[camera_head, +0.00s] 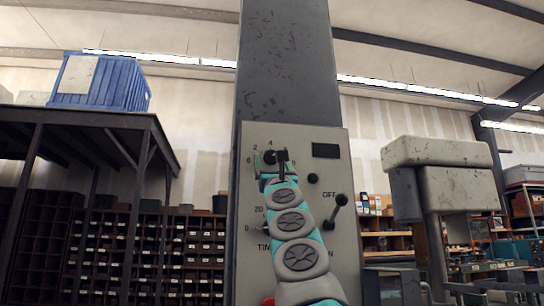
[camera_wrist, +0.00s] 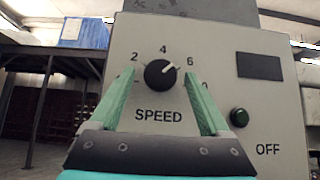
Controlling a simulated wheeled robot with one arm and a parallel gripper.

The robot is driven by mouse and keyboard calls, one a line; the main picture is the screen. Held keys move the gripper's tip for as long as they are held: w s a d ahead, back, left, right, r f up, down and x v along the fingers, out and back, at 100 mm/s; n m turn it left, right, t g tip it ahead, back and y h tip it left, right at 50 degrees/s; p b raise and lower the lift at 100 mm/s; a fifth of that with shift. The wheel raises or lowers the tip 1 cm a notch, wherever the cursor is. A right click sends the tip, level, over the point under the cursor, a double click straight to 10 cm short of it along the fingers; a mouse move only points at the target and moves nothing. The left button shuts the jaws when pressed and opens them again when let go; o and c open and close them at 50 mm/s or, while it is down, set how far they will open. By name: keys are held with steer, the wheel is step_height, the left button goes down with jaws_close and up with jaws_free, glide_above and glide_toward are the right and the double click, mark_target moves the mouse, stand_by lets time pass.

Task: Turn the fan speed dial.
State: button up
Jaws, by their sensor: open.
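The fan speed dial (camera_wrist: 159,74) is a round black knob above the word SPEED on a pale grey control panel (camera_wrist: 215,110). Its white mark points up and right, between 4 and 6. In the head view the dial (camera_head: 269,157) is at the panel's upper left, partly hidden by my gripper. My gripper (camera_wrist: 159,78) is open, with one green finger on each side of the dial in the wrist view. I see gaps between fingers and knob; whether the tips reach its depth I cannot tell. In the head view my gripper (camera_head: 277,168) is in front of the dial.
A dark display (camera_head: 326,151), a round button (camera_head: 313,178) and a black-knobbed lever (camera_head: 335,209) near OFF are right of my arm. A timer control at lower left is partly hidden by my arm. A blue crate (camera_head: 100,82) stands on a rack far left.

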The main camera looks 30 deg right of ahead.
steer(key=shift+w+r, duration=0.1)
steer(key=shift+c, duration=0.3)
jaws_close()
stand_by(0.4)
